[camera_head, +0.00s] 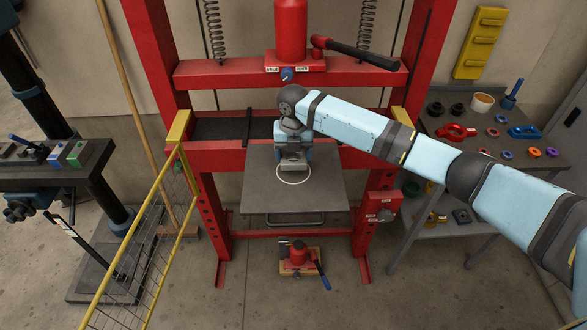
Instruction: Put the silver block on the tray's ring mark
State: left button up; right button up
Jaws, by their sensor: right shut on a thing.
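My right gripper (293,162) points down over the dark grey tray (318,199) in the middle of the red press frame. It is shut on the silver block (291,165), which is mostly hidden by the fingers and shows only as a small pale grey part. The white ring mark (293,183) is on the tray just below the gripper. Its upper part is covered by the gripper and block. I cannot tell whether the block touches the tray. My left gripper is not in view.
The red press (337,76) rises around the tray, with posts on both sides. A yellow mesh guard (142,237) stands front left. A grey bench (505,177) with rings and tools is at right. A small red jack (298,254) stands on the floor below the tray.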

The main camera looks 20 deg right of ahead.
aim_at(293, 163)
notch_tip(293, 163, down, 4)
jog(key=b, duration=0.3)
jog(key=shift+r, duration=0.25)
jog(key=shift+f, duration=0.2)
jog(key=o, duration=1)
jog(key=shift+o, duration=0.2)
jog(key=shift+r, duration=0.1)
notch_tip(293, 163, up, 12)
